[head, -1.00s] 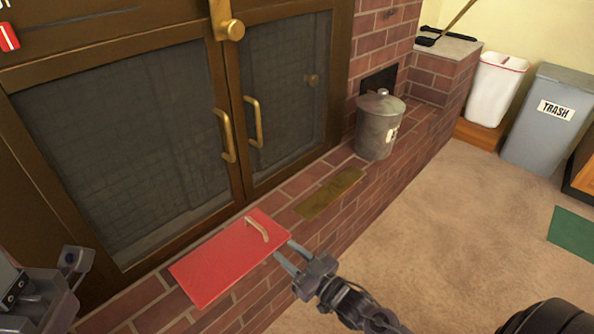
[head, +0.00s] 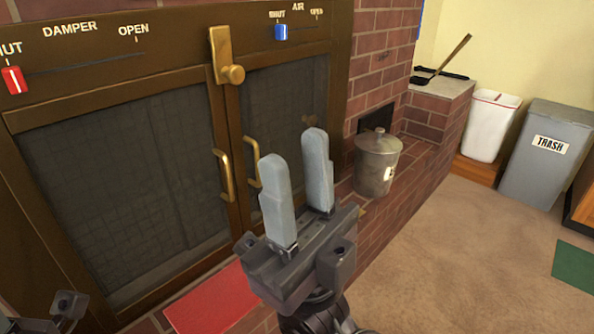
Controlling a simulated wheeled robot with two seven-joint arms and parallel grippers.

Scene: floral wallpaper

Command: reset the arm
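My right gripper (head: 297,182) is raised in the middle of the head view, its two grey fingers pointing up and spread apart with nothing between them.
A red panel (head: 212,300) lies on the brick ledge, partly hidden by my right gripper. A metal bin (head: 375,168) stands on the ledge. A white bin (head: 489,125) and a grey trash bin (head: 540,175) stand at right.

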